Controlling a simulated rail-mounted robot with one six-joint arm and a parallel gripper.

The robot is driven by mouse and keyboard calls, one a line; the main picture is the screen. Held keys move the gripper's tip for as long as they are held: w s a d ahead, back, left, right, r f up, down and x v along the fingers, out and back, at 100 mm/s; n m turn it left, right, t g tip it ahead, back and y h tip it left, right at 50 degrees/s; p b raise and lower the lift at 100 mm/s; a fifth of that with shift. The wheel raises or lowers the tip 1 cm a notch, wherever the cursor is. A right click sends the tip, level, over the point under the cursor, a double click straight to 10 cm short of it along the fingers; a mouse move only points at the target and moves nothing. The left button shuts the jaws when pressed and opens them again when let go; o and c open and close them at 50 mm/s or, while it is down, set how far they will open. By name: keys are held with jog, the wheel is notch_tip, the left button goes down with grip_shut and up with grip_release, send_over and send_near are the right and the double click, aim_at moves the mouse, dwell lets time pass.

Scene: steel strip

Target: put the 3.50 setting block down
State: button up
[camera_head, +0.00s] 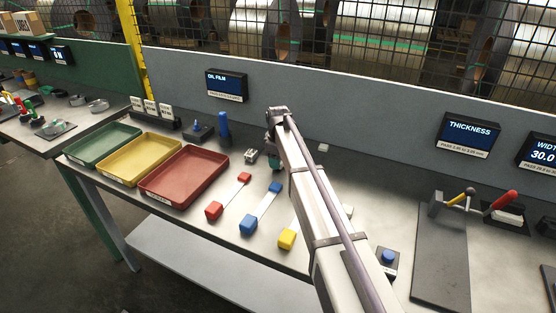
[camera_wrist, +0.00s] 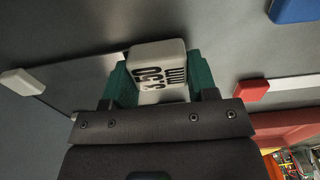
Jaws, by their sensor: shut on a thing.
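The 3.50 setting block (camera_wrist: 158,66) is a pale block marked "3.50 mm" in the wrist view. My gripper (camera_wrist: 160,84) is shut on it, with a green finger on each side. In the head view my gripper (camera_head: 272,148) is over the grey bench (camera_head: 232,262), behind the strip pieces, and my arm hides part of it. The held block cannot be made out there. I cannot tell whether its underside touches the bench.
Strips with red (camera_head: 214,210), blue (camera_head: 248,224) and yellow (camera_head: 287,239) ends lie in front. Green (camera_head: 103,145), yellow (camera_head: 138,159) and red (camera_head: 184,176) trays stand left; a panel rises behind.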

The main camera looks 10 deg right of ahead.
jog(key=shift+f+b, duration=0.4)
jog(key=o, duration=1.1)
jog(key=shift+r, duration=0.1)
jog(key=shift+c, duration=0.2)
notch_tip(320, 180, up, 11)
jog(key=p, duration=1.1)
